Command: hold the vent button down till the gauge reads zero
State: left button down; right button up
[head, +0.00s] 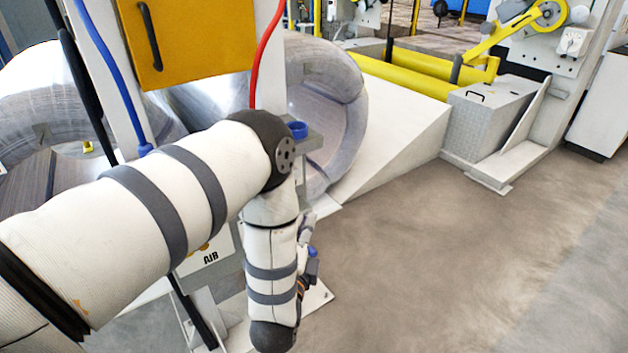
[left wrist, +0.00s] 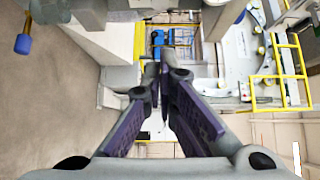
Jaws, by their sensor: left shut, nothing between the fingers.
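My left arm crosses the head view from the left, bends at a dark elbow and hangs down in front of a pale panel lettered "AIR" (head: 210,258). My left gripper (left wrist: 158,72) shows clearly in the left wrist view, its two purple-padded fingers shut together at the tips with nothing between them. A blue-capped knob on a brass stem (left wrist: 23,44) is at the upper left there, apart from the fingers. I cannot tell whether it is the vent button. I cannot make out a gauge or its reading; my arm covers part of the panel. My right gripper is in neither view.
A wrapped coil (head: 340,110) stands behind my arm, beside a white ramp (head: 395,135). An orange cabinet (head: 195,45) with blue and red hoses is close at the upper left. Yellow rollers (head: 400,75) lie farther back. The concrete floor (head: 430,260) at right is clear.

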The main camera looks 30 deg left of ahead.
pick_arm(q)
jog(key=shift+s+a+f, duration=0.1)
jog(key=shift+f, duration=0.05)
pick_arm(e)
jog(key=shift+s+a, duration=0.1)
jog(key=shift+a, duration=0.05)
pick_arm(q)
jog(key=s+a+b+x, duration=0.1)
jog(key=a+x, duration=0.1)
jog(key=x, duration=1)
jog(key=shift+w+a, duration=0.35)
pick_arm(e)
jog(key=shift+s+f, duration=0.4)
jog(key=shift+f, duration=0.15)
